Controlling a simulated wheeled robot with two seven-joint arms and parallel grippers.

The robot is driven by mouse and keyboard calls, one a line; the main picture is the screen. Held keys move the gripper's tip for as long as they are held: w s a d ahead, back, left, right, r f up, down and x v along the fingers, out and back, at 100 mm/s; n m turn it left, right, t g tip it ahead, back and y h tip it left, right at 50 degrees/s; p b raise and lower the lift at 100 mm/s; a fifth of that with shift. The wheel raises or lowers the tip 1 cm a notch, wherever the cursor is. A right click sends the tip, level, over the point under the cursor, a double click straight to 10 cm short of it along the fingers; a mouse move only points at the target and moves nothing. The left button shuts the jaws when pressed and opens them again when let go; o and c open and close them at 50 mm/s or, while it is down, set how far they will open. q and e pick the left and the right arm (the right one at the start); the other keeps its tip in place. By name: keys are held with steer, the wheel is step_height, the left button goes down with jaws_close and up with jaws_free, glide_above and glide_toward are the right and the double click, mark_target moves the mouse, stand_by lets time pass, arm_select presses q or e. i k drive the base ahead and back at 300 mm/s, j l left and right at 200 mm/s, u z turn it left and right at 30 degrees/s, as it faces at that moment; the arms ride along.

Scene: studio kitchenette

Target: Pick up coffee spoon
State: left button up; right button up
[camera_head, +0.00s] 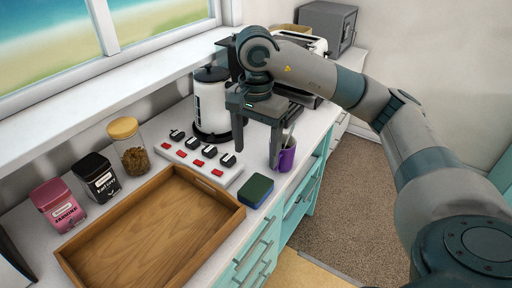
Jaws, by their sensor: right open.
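My right gripper (257,157) points down over the counter with its two fingers apart and nothing visible between them. A purple mug (287,158) stands upright at the counter's front edge, just right of the gripper's right finger, which partly covers it. A thin grey shape, perhaps the handle of the coffee spoon (290,136), rises from the mug; the gripper and the small size make it hard to tell. My left gripper is not in view.
A white kettle (211,108) stands behind the gripper. A white block with red and black switches (199,160), a blue-green sponge (256,191) and a wooden tray (209,179) lie nearby. A jar (129,148) and two tins (97,178) stand left. A toaster (301,40) is behind my arm.

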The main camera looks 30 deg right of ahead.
mark_target(293, 126)
steer(key=z, duration=1.25)
